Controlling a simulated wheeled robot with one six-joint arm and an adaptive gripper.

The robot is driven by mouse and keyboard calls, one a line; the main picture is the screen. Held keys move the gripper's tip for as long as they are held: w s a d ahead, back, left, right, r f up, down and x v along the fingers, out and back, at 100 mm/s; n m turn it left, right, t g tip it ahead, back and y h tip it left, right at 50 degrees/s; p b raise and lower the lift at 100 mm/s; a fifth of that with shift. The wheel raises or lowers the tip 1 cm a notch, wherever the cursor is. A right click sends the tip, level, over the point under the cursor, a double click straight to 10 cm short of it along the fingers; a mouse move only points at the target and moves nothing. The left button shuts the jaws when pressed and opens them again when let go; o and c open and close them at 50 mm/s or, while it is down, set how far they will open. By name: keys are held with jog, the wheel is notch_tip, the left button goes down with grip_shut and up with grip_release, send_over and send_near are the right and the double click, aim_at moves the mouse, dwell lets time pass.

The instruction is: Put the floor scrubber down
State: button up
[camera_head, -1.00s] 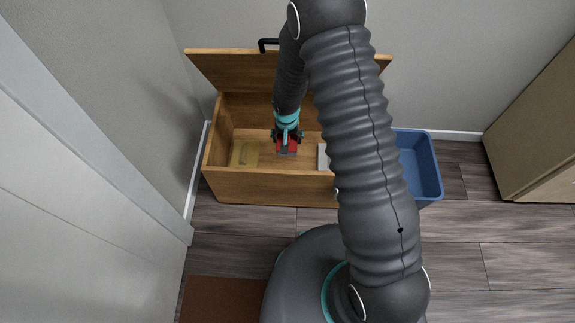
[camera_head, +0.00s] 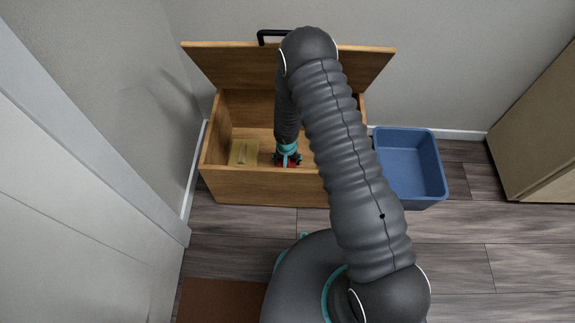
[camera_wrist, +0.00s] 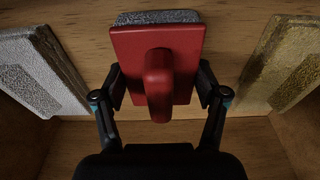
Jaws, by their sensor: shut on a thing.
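The floor scrubber (camera_wrist: 127,42) is a red block with a red handle and a grey speckled pad at its far edge. In the wrist view my gripper (camera_wrist: 160,88) has a finger against each side of the red block. In the head view my gripper (camera_head: 287,160) is low inside the open wooden chest (camera_head: 262,188), with a little of the red scrubber showing under it. Whether the pad touches the chest floor cannot be told. My arm hides the chest's right part in the head view.
A yellowish sponge-like block (camera_head: 243,153) lies left of the scrubber; it also shows in the wrist view (camera_wrist: 285,65). A grey-white block (camera_wrist: 42,68) lies on the other side. The chest lid (camera_head: 222,62) stands open. A blue bin (camera_head: 412,163) stands right of the chest.

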jog(key=shift+f, duration=0.65)
jog(key=shift+f+b, duration=0.3)
jog(key=shift+b, duration=0.2)
jog(key=o, duration=1)
jog(key=shift+r, duration=0.15)
